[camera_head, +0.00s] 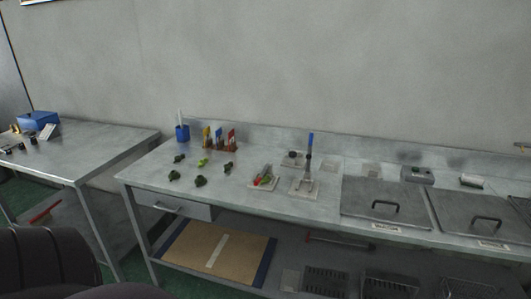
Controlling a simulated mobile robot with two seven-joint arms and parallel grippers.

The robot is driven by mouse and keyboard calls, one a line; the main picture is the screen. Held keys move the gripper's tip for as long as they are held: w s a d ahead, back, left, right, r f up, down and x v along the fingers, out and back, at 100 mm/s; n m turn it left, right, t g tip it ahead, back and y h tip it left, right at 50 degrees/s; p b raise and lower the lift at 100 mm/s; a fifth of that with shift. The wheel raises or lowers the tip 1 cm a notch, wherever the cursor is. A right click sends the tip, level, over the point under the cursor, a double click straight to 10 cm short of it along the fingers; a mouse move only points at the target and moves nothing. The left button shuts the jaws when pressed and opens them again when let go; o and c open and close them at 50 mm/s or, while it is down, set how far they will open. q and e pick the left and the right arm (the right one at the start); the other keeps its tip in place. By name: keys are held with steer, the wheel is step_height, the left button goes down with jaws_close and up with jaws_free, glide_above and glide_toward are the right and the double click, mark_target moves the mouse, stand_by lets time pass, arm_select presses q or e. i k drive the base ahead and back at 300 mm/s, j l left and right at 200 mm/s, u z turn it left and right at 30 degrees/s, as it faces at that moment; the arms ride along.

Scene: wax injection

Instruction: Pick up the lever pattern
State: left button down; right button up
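Several small dark green pieces lie on the left part of the metal workbench (250,197), among them one at the front (200,181) and one at the back left (179,158). A bright yellow-green piece (203,162) lies among them. They are too small for me to tell which one is the lever pattern. Neither of my grippers is in view.
Behind the pieces stand a blue cup (182,132) and several coloured tools in a brown holder (229,146). To the right are a small tray (263,182), a blue-handled tool (309,150) and lidded wells (384,209). A second table (85,150) stands left.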

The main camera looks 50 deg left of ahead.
mark_target(201, 163)
steer(key=u, duration=2.05)
